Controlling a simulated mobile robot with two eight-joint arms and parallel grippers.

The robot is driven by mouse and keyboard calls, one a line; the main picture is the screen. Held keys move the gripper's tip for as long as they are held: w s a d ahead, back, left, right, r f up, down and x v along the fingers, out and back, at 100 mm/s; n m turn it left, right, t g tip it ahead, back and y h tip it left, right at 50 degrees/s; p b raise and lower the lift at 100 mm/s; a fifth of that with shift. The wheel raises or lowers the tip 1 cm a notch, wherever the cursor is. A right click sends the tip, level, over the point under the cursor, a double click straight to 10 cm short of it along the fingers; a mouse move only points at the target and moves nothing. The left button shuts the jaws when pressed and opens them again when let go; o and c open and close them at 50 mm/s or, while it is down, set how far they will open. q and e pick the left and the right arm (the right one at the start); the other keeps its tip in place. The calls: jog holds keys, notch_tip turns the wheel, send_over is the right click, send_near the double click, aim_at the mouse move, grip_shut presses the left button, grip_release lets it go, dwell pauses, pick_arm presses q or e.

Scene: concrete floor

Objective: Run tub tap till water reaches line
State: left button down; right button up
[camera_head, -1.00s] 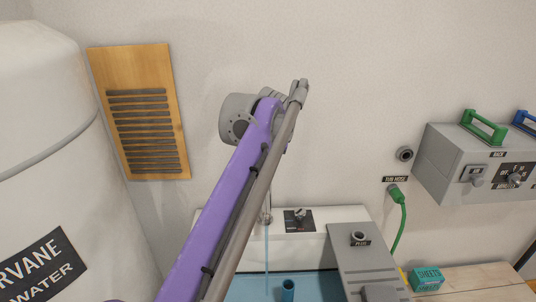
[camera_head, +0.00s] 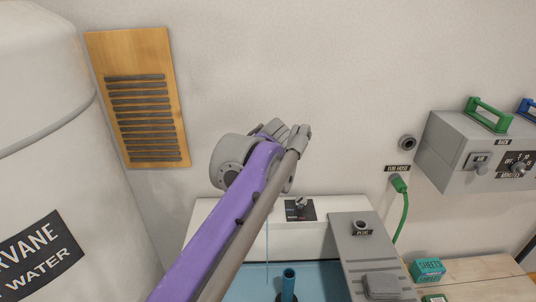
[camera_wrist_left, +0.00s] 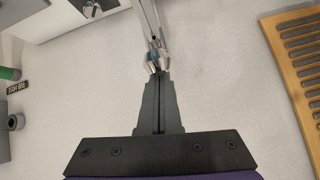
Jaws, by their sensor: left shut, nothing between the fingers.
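The white tub (camera_head: 218,215) stands against the wall, with blue water (camera_head: 325,278) inside. A thin water stream (camera_head: 267,240) falls into it; its upper end is hidden behind my purple left arm. A blue upright tube (camera_head: 289,282) stands in the water. A knob on a dark plate (camera_head: 300,208) sits on the tub's back ledge. In the left wrist view, my left gripper (camera_wrist_left: 160,76) is shut and empty, its tips at the metal tap (camera_wrist_left: 154,45). I cannot tell if they touch. No level line is readable. My right gripper is out of view.
A grey panel marked PLUG (camera_head: 360,250) covers the tub's right side. A green hose (camera_head: 402,215) hangs beside it.

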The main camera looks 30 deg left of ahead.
pick_arm(q)
jog(key=shift+s+d+f, duration=0.25)
jog(key=shift+s+f, duration=0.1)
jog(key=shift+f, duration=0.55)
jog(key=shift+w+r+p, duration=0.1)
jog(key=shift+r+p, duration=0.45)
jog(key=shift+p, duration=0.15)
jog(key=w+d+p+v, duration=0.1)
jog(key=p+v, duration=0.2)
jog(key=v, duration=0.8)
jog(key=s+d+f+m+g+h+p, duration=0.1)
jog(key=s+d+f, duration=0.3)
jog(key=s+f, duration=0.6)
jog(key=s+d+f+m+g+h+p, duration=0.1)
jog(key=s+d+f+m+h+p, duration=0.1)
jog(key=s+f, duration=0.7)
notch_tip(320, 180, down, 7)
jog(key=d+m+h, duration=0.1)
jog(key=d+h, duration=0.1)
jog(key=shift+s+r+g+h+p, duration=0.2)
jog(key=shift+s+g+h+p, duration=0.1)
jog(key=shift+s+p, duration=0.1)
